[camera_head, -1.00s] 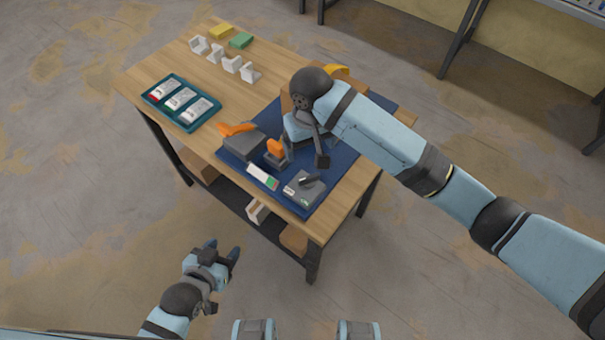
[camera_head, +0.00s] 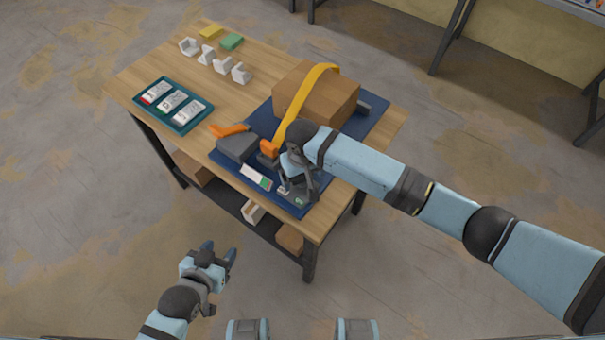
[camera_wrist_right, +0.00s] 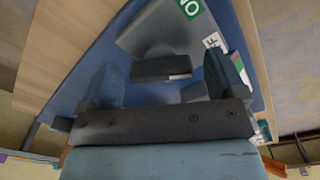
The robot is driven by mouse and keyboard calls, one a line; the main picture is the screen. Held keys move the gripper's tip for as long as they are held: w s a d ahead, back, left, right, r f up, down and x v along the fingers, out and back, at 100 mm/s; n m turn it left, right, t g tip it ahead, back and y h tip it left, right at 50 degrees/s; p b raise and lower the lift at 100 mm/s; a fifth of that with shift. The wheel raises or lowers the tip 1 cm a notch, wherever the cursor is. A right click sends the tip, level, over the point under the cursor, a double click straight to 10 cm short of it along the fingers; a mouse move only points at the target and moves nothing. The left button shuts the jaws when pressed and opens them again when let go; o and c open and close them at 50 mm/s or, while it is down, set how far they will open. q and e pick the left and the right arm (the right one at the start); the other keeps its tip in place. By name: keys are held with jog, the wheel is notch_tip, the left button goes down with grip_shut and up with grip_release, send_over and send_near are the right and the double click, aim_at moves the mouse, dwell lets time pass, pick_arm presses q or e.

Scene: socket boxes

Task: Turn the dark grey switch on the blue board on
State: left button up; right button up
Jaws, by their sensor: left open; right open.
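The dark grey switch (camera_wrist_right: 162,68) stands on a grey box (camera_wrist_right: 165,25) with a green ON-side label (camera_wrist_right: 190,8) and a white OFF label (camera_wrist_right: 213,41), in the right wrist view. My right gripper (camera_wrist_right: 168,75) is open, its two fingers on either side of the switch; contact cannot be told. In the head view my right gripper (camera_head: 298,184) is over the front corner of the blue board (camera_head: 262,122) and hides most of the switch box. My left gripper (camera_head: 219,252) is open and empty, off the table's front-left side.
A cardboard box (camera_head: 315,98) under a yellow strap (camera_head: 296,110) sits on the board. A grey device with an orange lever (camera_head: 228,130) and an orange-topped part (camera_head: 268,148) stand near the right gripper. A teal tray (camera_head: 150,112), white brackets and coloured blocks are farther left.

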jog(key=c, duration=0.9)
